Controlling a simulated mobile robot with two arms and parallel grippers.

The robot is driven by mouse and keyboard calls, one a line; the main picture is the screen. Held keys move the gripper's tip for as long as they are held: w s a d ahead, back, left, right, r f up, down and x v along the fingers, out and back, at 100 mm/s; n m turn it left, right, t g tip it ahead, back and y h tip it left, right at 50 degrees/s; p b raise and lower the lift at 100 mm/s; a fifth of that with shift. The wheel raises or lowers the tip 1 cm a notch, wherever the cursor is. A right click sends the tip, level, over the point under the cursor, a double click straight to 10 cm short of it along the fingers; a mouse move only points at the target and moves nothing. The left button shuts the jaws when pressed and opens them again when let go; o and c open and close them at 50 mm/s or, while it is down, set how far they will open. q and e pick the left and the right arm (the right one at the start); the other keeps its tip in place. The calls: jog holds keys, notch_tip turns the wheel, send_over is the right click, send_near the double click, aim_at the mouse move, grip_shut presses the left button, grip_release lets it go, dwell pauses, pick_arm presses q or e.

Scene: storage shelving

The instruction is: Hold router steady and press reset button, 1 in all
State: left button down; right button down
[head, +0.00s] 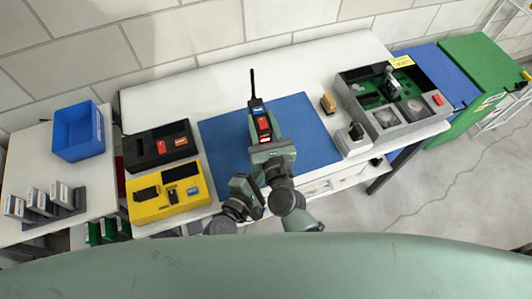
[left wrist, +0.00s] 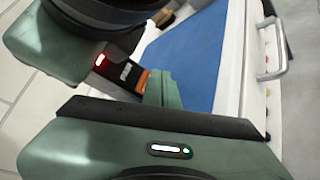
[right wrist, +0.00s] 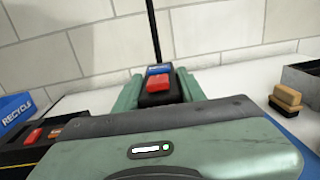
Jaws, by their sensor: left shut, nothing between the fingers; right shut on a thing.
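The router (head: 264,126), a small black device with a red patch, a blue patch and a tall black antenna, is over the blue mat in the head view. My right gripper (head: 268,146) is shut on its lower end. In the right wrist view the router (right wrist: 158,88) stands upright between the fingers (right wrist: 160,100). My left gripper (left wrist: 163,88) is shut and empty in the left wrist view, close to a dark part with an orange label (left wrist: 128,72). I cannot tell whether they touch. In the head view the left fingertips are hard to make out. Which patch is the reset button is unclear.
Black (head: 160,146) and yellow (head: 153,195) cases lie left of the blue mat (head: 222,130). A blue bin (head: 98,131) stands farther left. A grey open box (head: 346,99) and a tan block (head: 328,103) are on the right. The mat is otherwise clear.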

pick_arm(q)
jog(key=shift+w, duration=0.2)
jog(key=shift+w+a, duration=0.15)
jog(key=shift+w, duration=0.25)
dwell(0.8)
jog(key=shift+s, duration=0.15)
jog(key=shift+s+d, duration=0.2)
jog(key=shift+s, duration=0.45)
jog(key=shift+s+d, duration=0.2)
jog(key=shift+s, duration=0.6)
jog(key=shift+s+d, duration=0.15)
jog(key=shift+s, duration=0.7)
jog(key=shift+s+d, duration=0.2)
jog(key=shift+s, duration=0.6)
pick_arm(e)
jog(key=c, duration=0.8)
grip_release()
